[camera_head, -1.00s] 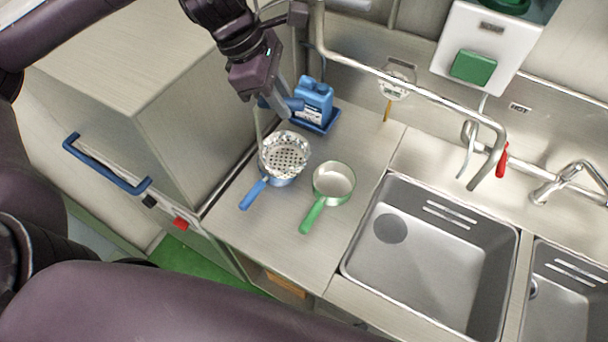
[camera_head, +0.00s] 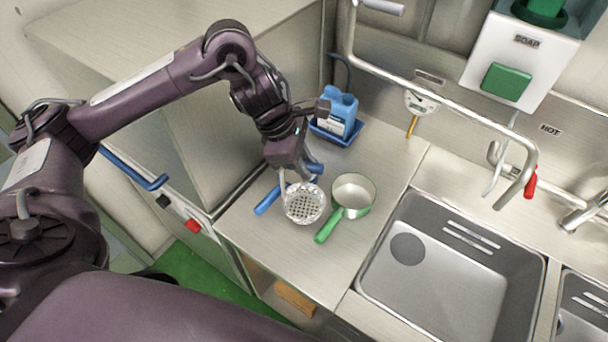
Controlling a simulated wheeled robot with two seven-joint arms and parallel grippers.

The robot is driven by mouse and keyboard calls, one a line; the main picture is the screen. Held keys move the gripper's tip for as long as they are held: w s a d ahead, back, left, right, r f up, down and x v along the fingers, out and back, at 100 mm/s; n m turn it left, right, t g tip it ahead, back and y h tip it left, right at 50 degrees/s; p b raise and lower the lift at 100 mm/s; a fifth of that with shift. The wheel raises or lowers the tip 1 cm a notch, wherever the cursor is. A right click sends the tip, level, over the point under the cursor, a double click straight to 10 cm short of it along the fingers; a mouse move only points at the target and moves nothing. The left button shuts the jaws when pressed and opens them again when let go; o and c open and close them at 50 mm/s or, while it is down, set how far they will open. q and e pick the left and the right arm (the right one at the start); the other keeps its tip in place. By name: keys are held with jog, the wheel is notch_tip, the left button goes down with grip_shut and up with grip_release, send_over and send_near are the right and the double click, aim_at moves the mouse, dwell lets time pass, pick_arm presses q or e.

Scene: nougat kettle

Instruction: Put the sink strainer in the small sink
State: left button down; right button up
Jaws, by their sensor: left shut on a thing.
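The sink strainer (camera_head: 304,204) is a round, perforated metal basket. My left gripper (camera_head: 297,183) is shut on its rim and holds it in front of the blue-handled pan (camera_head: 267,201), partly hiding that pan. The strainer is close to the green-handled pan (camera_head: 353,190) on its right; I cannot tell its exact height. Two steel sinks are set in the counter: one with a round dark drain (camera_head: 440,285) and another (camera_head: 585,318) cut off at the right edge. My right gripper is not in view.
A blue bottle (camera_head: 341,108) stands in a blue tray behind the pans. A bent metal pipe (camera_head: 445,98) with a red lever (camera_head: 530,182) arches over the back of the sinks, and a faucet (camera_head: 590,212) is at right. The counter (camera_head: 345,250) in front of the pans is clear.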

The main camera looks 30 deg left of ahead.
pick_arm(q)
jog(key=shift+f, duration=0.25)
notch_tip(320, 180, down, 2)
jog(key=shift+w+f, duration=0.1)
jog(key=shift+f+b, duration=0.3)
jog(key=shift+f, duration=0.25)
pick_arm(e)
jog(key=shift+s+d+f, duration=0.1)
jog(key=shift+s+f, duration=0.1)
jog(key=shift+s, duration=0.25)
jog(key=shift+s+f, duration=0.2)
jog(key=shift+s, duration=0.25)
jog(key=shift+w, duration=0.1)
pick_arm(q)
jog(key=shift+f, duration=0.1)
jog(key=c, duration=1.3)
grip_release()
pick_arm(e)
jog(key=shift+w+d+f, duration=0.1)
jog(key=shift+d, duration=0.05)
